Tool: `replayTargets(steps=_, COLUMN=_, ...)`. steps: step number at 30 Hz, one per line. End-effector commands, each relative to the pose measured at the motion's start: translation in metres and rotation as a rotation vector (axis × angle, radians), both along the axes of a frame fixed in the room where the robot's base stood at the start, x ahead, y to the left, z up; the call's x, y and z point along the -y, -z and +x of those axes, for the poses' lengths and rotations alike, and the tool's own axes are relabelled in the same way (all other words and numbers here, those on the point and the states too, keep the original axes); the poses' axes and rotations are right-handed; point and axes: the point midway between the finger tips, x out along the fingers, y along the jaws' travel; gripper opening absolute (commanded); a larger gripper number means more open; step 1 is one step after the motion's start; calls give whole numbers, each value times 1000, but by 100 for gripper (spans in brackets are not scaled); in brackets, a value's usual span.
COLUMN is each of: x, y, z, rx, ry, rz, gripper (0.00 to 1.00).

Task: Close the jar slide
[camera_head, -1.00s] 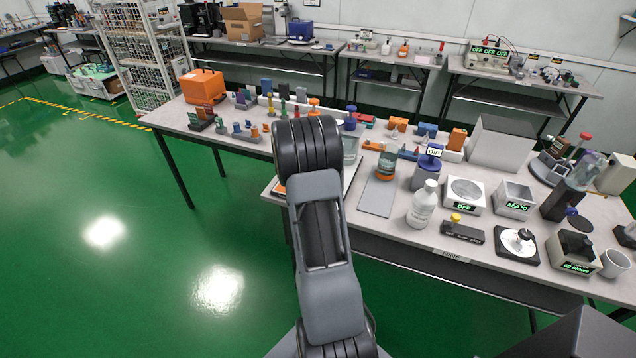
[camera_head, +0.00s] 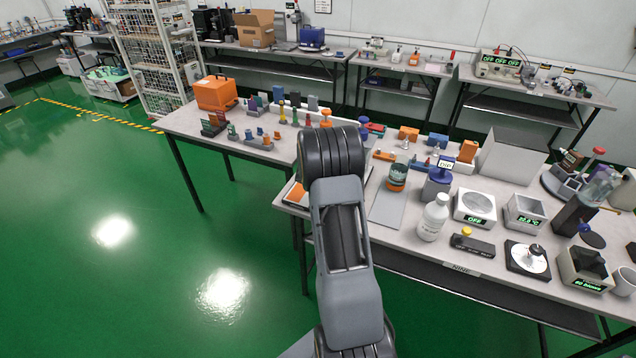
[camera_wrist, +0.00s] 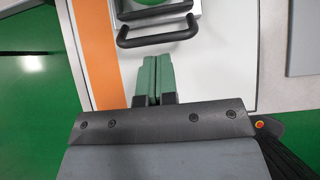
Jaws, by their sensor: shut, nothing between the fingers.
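A black bar handle (camera_wrist: 157,38) on a grey-edged piece shows at the top of the wrist view. A round green part (camera_wrist: 150,3) lies just beyond it, cut off by the frame. I take this to be the jar slide, but the jar itself is not clearly visible. It sits on a white board (camera_wrist: 215,70) with an orange stripe (camera_wrist: 98,50). My gripper (camera_wrist: 158,58), with green fingers, is shut and empty just on the near side of the handle; contact cannot be told. In the head view my arm hides the handle and gripper.
A grey plate (camera_head: 385,208) lies right of the board, with an orange-banded beaker (camera_head: 397,177) at its far end. A white bottle (camera_head: 432,218) and a scale (camera_head: 474,207) stand further right. Green floor is open at left.

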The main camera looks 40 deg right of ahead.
Motion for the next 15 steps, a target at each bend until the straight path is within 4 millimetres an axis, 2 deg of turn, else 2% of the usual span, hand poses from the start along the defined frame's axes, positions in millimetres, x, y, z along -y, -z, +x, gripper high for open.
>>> replayTargets(steps=2, x=-17, y=-1, z=-5, rx=1, ry=-6, rz=-2, gripper=0)
replayTargets(steps=3, x=-23, y=-12, z=-6, rx=3, ry=-6, rz=-3, gripper=0)
replayTargets(steps=9, x=-42, y=-46, z=-22, rx=1, ry=1, rz=-2, gripper=0)
replayTargets(steps=15, x=-57, y=-68, z=-32, rx=-1, ry=5, rz=-1, gripper=0)
